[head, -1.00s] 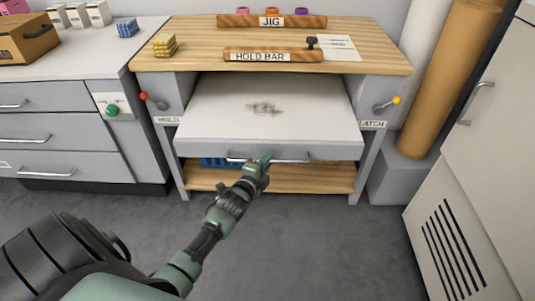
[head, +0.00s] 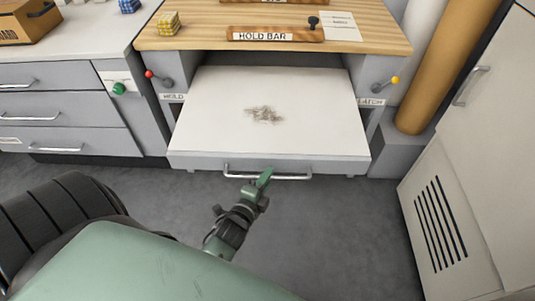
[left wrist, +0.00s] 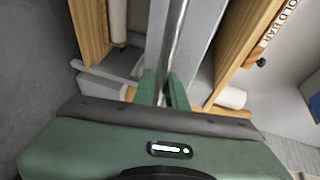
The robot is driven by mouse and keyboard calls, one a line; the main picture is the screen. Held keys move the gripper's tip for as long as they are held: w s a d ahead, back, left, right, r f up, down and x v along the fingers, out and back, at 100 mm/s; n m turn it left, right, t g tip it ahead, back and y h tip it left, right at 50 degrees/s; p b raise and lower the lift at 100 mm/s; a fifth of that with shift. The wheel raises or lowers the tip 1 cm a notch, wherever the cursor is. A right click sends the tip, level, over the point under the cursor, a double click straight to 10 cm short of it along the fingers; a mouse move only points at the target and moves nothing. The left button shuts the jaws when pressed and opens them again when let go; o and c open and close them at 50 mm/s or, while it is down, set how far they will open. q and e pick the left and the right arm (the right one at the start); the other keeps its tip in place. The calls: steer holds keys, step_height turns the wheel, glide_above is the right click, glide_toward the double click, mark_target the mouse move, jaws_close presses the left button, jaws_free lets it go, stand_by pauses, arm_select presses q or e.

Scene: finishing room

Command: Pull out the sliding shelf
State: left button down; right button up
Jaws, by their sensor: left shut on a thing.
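The sliding shelf (head: 290,105) is a white board with a grey front edge and a dark smudge on top. It stands well out from under the wooden workbench top (head: 370,40). A metal bar handle (head: 290,176) runs along its front. My left gripper (head: 264,178) is shut on this handle, near its middle. In the left wrist view the green fingers (left wrist: 162,92) close around the metal bar (left wrist: 172,45). My right gripper is not in view.
The HOLD lever (head: 150,74) with a red knob and the LATCH lever (head: 395,80) with a yellow knob flank the shelf. Grey drawers (head: 60,108) stand left, a pale vented cabinet (head: 450,180) right. Grey floor (head: 330,230) in front is clear.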

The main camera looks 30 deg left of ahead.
arm_select(q)
steer(key=shift+s+d, duration=0.1)
steer(key=shift+s, duration=0.1)
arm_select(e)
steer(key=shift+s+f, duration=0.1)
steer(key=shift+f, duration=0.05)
arm_select(q)
steer(key=c, duration=1.5)
jaws_free()
steer(key=shift+o, duration=0.2)
